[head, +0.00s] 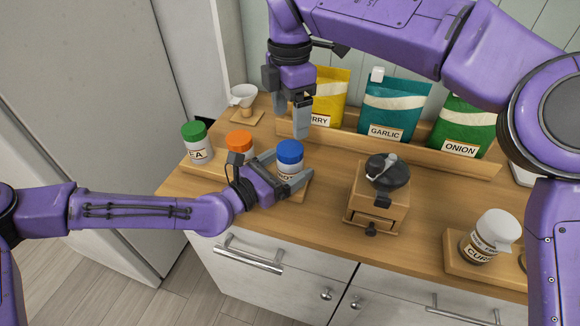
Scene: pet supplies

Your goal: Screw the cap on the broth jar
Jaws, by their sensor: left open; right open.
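The broth jar (289,167) is a white jar with a partly hidden label that seems to read "ROT". Its blue cap (290,149) sits on top; I cannot tell how tightly. My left gripper (291,166) is open, its fingers reaching in from the left on either side of the jar. I cannot tell whether they touch it. My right gripper (302,136) points down just above and behind the blue cap, with its fingers close together in this view and nothing visible between them.
A green-capped jar (196,146) and an orange-capped jar (240,143) stand to the left. A grinder (379,193) stands to the right, with a tilted white-capped jar (487,238) further right. Several bags, including garlic (392,112), line the back rack. A white funnel (243,96) is back left.

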